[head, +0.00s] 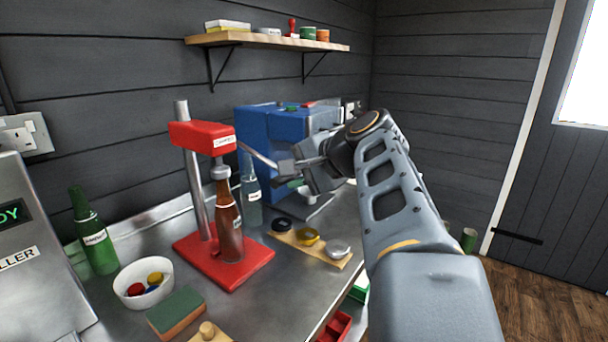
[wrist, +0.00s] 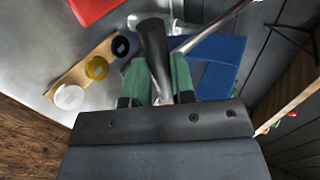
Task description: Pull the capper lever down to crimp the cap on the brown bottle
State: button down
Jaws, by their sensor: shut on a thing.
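The red capper (head: 200,135) stands on the bench, with a metal post and a red base. The brown bottle (head: 229,220) stands upright on that base, its top directly under the capper's metal bell (head: 219,172). Its cap cannot be made out. The capper lever (head: 258,154) is a thin metal rod slanting down to the right from the capper head. My gripper (head: 287,169) is at its outer end. In the wrist view my gripper (wrist: 158,78) is shut on the lever's dark grip (wrist: 152,42), between the green finger pads.
A blue machine (head: 275,135) and a clear bottle (head: 251,190) stand behind. A wooden strip (head: 290,240) with several round items lies right of the base. A white bowl (head: 143,285), green bottle (head: 94,235) and sponge (head: 175,312) are at left. A shelf (head: 265,38) hangs above.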

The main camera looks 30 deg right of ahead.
jog(key=shift+a+f, duration=0.1)
jog(key=shift+f, duration=0.5)
jog(key=c, duration=1)
grip_release()
jog(key=shift+a, duration=0.1)
jog(key=shift+o, duration=0.2)
jog(key=shift+r, duration=0.1)
jog(key=shift+s+d+r, duration=0.25)
jog(key=shift+d+r, duration=0.05)
jog(key=p+v, duration=0.1)
jog(key=v, duration=1.2)
jog(key=shift+a, duration=0.2)
jog(key=shift+f, duration=0.15)
